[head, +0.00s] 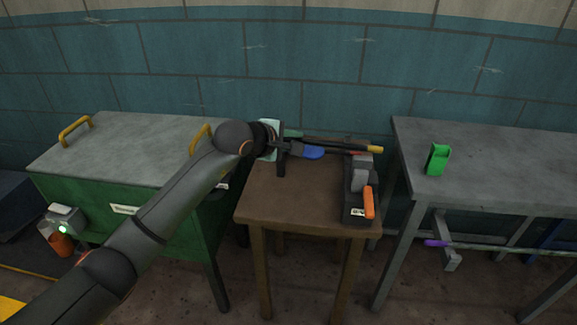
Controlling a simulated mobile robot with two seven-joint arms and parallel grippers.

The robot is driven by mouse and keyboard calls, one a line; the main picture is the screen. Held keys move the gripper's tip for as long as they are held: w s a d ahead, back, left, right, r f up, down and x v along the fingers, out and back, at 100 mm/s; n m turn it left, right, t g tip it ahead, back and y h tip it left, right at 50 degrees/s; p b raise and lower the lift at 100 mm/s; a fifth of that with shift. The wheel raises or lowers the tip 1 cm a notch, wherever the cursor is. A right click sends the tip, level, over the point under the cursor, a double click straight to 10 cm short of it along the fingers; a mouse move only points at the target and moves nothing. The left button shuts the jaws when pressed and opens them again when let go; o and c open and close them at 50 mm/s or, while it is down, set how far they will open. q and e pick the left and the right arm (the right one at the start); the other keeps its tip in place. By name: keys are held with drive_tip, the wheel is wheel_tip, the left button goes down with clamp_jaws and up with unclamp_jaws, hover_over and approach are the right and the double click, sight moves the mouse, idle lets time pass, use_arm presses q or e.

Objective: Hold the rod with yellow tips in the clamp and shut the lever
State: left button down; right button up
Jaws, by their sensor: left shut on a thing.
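My left gripper (284,146) reaches in from the left over the small brown table and is shut on the dark rod (335,148). The rod runs roughly level to the right from the gripper. Its yellow tip (375,149) shows at the right end; the other end is hidden by my gripper and wrist. The clamp (358,188) is a dark grey block at the table's right edge. Its orange lever (369,203) is at the front right side. The rod's right part passes at the clamp's upper end; I cannot tell whether it touches or sits in the jaw. My right gripper is out of view.
A green cabinet with a grey top (130,150) stands at left. A grey bench (500,150) at right carries a green object (438,160). The table's front half is clear.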

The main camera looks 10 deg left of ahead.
use_arm(q)
wheel_tip(320, 180, down, 6)
drive_tip(key=b, duration=0.4)
drive_tip(key=shift+w+f, duration=0.15)
drive_tip(key=shift+f, duration=0.05)
idle(0.8)
drive_tip(key=shift+b, duration=0.6)
idle(0.4)
idle(0.3)
idle(0.8)
